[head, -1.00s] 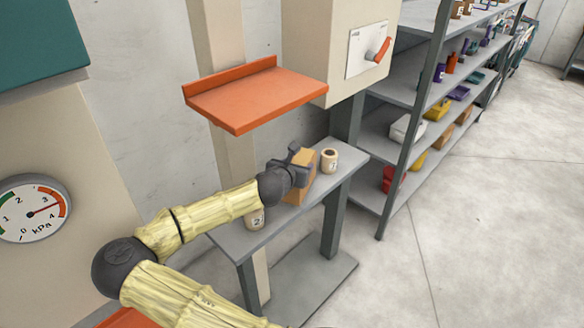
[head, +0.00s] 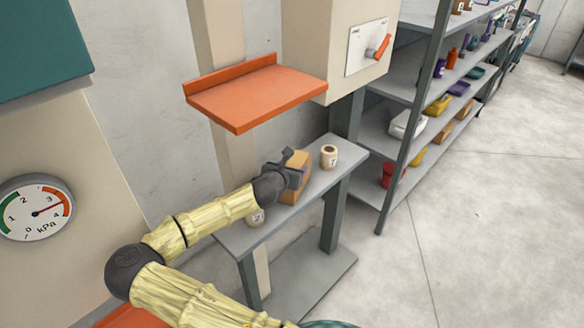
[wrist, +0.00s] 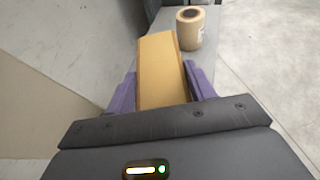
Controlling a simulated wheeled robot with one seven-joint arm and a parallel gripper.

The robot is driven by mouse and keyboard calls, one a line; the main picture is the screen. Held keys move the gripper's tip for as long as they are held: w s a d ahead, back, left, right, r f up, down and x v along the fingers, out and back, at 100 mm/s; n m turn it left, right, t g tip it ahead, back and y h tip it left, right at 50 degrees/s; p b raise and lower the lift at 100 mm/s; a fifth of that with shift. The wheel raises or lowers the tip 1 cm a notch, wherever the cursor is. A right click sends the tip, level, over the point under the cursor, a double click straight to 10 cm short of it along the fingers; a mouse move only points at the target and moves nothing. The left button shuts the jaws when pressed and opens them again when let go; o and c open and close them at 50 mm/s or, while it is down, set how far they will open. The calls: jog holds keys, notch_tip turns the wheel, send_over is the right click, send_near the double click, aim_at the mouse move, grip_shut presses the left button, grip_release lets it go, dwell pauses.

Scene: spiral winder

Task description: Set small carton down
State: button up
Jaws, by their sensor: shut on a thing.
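The small carton (head: 297,168) is a tan-orange box at the grey bench in the head view. My gripper (head: 288,172) is shut on it from the left, and my gripper's body hides part of it. In the wrist view the carton (wrist: 160,70) stands between the two purple fingers of my gripper (wrist: 160,88). The carton is over the grey bench top (head: 310,190). I cannot tell whether its underside touches the bench, since its lower part is partly hidden.
A labelled roll (head: 329,156) stands on the bench beyond the carton, also in the wrist view (wrist: 190,28). An orange shelf (head: 255,95) hangs above. A stocked rack (head: 400,120) stands at right.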

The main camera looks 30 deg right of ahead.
jog(key=o, duration=1.5)
jog(key=shift+f, duration=0.1)
jog(key=shift+s+a, duration=0.1)
jog(key=shift+a, duration=0.05)
jog(key=b+v, duration=0.1)
jog(key=v, duration=1)
jog(key=shift+s+a+r, duration=0.2)
jog(key=shift+s+r, duration=0.05)
jog(key=shift+s, duration=0.05)
